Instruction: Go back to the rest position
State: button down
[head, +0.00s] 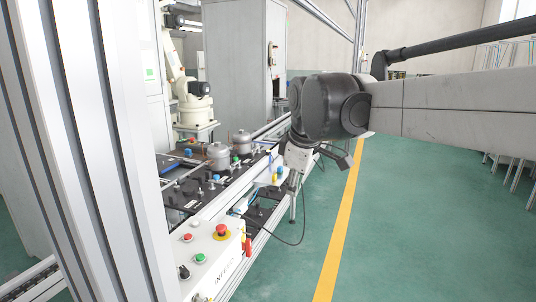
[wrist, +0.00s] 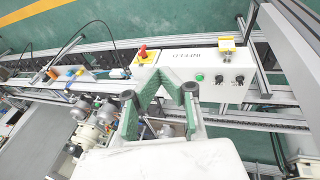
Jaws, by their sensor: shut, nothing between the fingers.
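My gripper (wrist: 163,72) shows in the wrist view with its green-padded fingers angled inward, shut and empty. It is over the front of the welding station, with the white control box (wrist: 195,66) beyond the fingertips. In the head view my arm reaches in from the right and bends down beside the station's outer edge. The fingers are hard to make out there. The control box (head: 208,262) stands at the near end of the station, with a red emergency button on top. Two grey compressor bodies (head: 218,155) (head: 241,141) sit on the dark fixture plate.
A white robot arm (head: 194,108) stands behind the fixtures, beside a grey cabinet (head: 243,60). An aluminium post (head: 110,150) fills the left foreground. A black cable (head: 303,215) hangs beside the station.

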jog(key=s+d+f+m+t, duration=0.1)
jog(key=s+d+f+m, duration=0.3)
jog(key=s, duration=0.4)
jog(key=s+d+f+m+t+b, duration=0.1)
jog(key=s+d+f+m, duration=0.3)
jog(key=s, duration=0.4)
jog(key=s+d+f+m+t+h, duration=0.1)
jog(key=s+d+f+m, duration=0.4)
jog(key=s+d+f, duration=0.1)
jog(key=shift+s+f, duration=0.2)
jog(key=shift+s, duration=0.7)
